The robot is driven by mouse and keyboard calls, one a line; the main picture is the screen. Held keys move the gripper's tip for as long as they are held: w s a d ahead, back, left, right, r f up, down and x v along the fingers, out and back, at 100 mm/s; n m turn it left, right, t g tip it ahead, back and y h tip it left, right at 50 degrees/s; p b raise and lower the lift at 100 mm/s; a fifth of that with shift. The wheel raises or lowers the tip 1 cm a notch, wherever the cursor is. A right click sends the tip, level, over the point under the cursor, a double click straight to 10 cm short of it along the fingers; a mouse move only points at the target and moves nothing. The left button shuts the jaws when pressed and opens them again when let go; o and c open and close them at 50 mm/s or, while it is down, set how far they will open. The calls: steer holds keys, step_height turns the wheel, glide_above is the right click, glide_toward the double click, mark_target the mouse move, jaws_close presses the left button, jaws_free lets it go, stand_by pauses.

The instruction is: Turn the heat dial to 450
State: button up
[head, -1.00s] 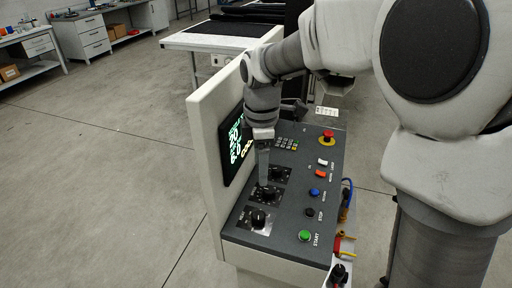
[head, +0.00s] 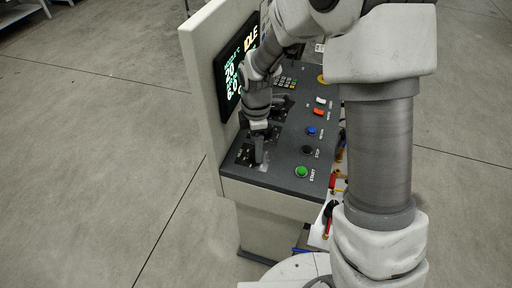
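The welder's control panel (head: 285,155) is dark grey and has dials along its left side. The nearest dial's dark plate (head: 243,155) shows beside my gripper, but its knob is mostly hidden. My gripper (head: 260,155) points down over this front dial; I cannot tell whether it touches the knob or how far its fingers are apart. The other dials behind it are largely covered by my gripper and wrist. The dial labels are too small to read, so I cannot tell which is heat. The screen (head: 230,75) shows "IDLE", "20" and what looks like "6.0".
On the panel's right side are a green START button (head: 302,171), a black STOP button (head: 307,150), a blue button (head: 312,131) and a red switch (head: 318,111). A keypad (head: 287,82) lies farther back. The upright screen housing (head: 205,75) bounds the panel's left.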

steer(key=shift+f, duration=0.9)
steer(key=shift+c, duration=0.3)
jaws_close()
